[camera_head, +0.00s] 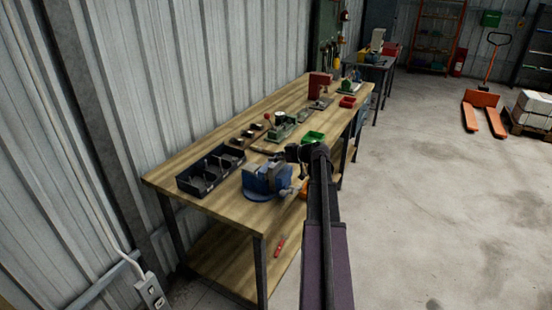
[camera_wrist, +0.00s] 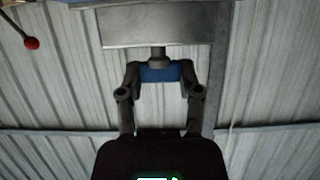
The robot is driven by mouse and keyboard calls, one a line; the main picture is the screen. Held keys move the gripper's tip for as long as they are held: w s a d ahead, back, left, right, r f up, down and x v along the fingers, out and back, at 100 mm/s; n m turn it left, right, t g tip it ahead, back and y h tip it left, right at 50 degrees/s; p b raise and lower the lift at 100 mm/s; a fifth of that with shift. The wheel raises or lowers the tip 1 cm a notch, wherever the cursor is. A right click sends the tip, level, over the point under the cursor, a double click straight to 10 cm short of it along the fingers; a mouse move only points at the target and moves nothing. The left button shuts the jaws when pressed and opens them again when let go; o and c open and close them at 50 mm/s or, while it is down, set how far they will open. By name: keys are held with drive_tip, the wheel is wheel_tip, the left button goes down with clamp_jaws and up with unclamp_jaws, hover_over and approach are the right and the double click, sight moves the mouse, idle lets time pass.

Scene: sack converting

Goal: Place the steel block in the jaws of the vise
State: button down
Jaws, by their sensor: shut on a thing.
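The blue vise (camera_head: 262,180) stands at the near front edge of the wooden workbench. My gripper (camera_head: 304,160) is just right of and above it in the head view. The wrist view looks inverted; there my gripper's two fingers (camera_wrist: 160,76) are shut on a small blue grip (camera_wrist: 160,72). A short grey stem joins this grip to the wide steel block (camera_wrist: 150,26). Light blue, perhaps the vise, shows at the top edge behind the block. The block is not clear in the head view, and I cannot tell whether it is between the jaws.
A black divided tray (camera_head: 211,171) sits left of the vise. A green bin (camera_head: 313,137), a red-knobbed clamp (camera_head: 281,129) and a red press (camera_head: 319,85) stand farther along the bench. A corrugated wall runs behind.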

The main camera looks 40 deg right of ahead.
drive_tip(key=shift+f, duration=0.1)
drive_tip(key=shift+c, duration=1.4)
unclamp_jaws()
drive_tip(key=shift+r, duration=0.2)
drive_tip(key=p+v, duration=0.4)
drive_tip(key=v, duration=0.8)
drive_tip(key=shift+f, duration=0.1)
